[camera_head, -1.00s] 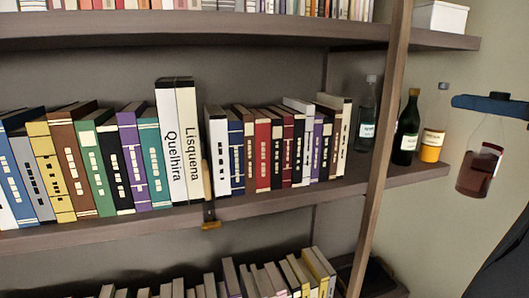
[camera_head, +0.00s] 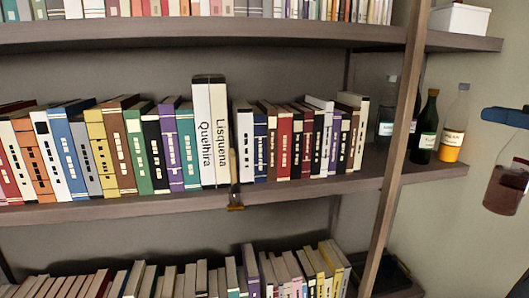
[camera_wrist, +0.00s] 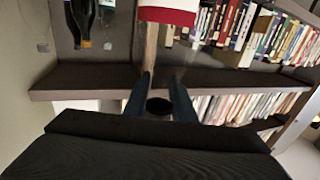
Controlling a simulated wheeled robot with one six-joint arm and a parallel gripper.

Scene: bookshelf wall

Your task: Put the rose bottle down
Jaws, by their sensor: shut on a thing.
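The rose bottle (camera_head: 506,190) hangs upright at the right edge of the head view. It is clear glass with dark reddish contents low down. My gripper (camera_head: 503,117), with blue fingers, is shut on its upper part and holds it in the air, right of the shelf end. In the wrist view the fingers (camera_wrist: 161,82) have a dark round thing, seemingly the bottle's top, between them.
On the middle shelf (camera_head: 285,193), right of the book row, stand a clear bottle (camera_head: 386,128), a dark green bottle (camera_head: 425,135) and a clear bottle with yellow contents (camera_head: 453,135). A wooden post (camera_head: 400,130) partly blocks this area. A white box (camera_head: 460,20) sits above.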

